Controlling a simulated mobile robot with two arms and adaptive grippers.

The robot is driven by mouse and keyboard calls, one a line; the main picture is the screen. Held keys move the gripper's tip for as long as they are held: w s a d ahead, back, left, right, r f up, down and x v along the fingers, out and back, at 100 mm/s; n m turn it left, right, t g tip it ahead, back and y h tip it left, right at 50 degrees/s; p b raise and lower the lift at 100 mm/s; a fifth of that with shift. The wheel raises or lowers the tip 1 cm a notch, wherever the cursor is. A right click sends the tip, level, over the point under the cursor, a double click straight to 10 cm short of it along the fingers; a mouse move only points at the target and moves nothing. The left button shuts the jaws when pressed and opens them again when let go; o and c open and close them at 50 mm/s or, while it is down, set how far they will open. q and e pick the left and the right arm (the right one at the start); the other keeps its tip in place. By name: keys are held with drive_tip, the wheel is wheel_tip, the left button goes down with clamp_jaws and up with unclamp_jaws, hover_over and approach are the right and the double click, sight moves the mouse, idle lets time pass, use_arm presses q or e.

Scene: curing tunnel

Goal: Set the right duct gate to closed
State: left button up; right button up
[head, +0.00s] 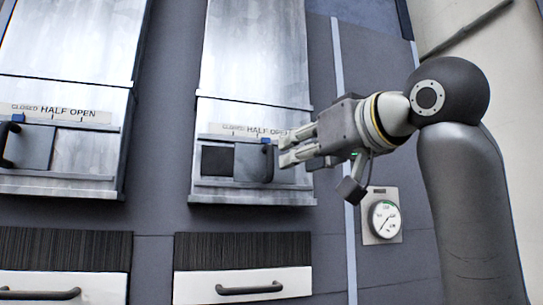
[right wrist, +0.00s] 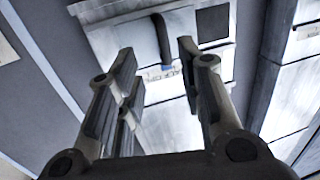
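The right duct gate (head: 250,162) is a grey sliding plate in the right duct. A dark opening (head: 217,160) shows to its left. Its blue pointer (head: 266,141) sits near the HALF mark of the label strip (head: 232,128); my gripper partly covers the OPEN end. The gate's dark upright handle (head: 268,163) is at the plate's right edge. My right gripper (head: 284,150) is open, fingertips just right of the handle. In the right wrist view the handle (right wrist: 162,38) appears between the spread fingers (right wrist: 157,55); contact cannot be told. My left gripper is out of view.
The left duct gate (head: 38,147) has its pointer under CLOSED. A white drawer (head: 195,288) with a dark handle lies below the right duct. A round gauge (head: 383,218) is on the wall below my right wrist.

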sight(272, 157)
drive_tip(key=p+x, duration=0.2)
drive_tip(key=r+p+x, duration=0.1)
drive_tip(key=x, duration=0.2)
drive_tip(key=p+x, duration=0.2)
drive_tip(key=x, duration=0.1)
drive_tip(key=shift+w+a+r+p, duration=0.1)
drive_tip(key=shift+a+r+p, duration=0.2)
drive_tip(key=shift+a+p, duration=0.1)
drive_tip(key=shift+x, duration=0.85)
drive_tip(key=shift+f, duration=0.15)
clamp_jaws()
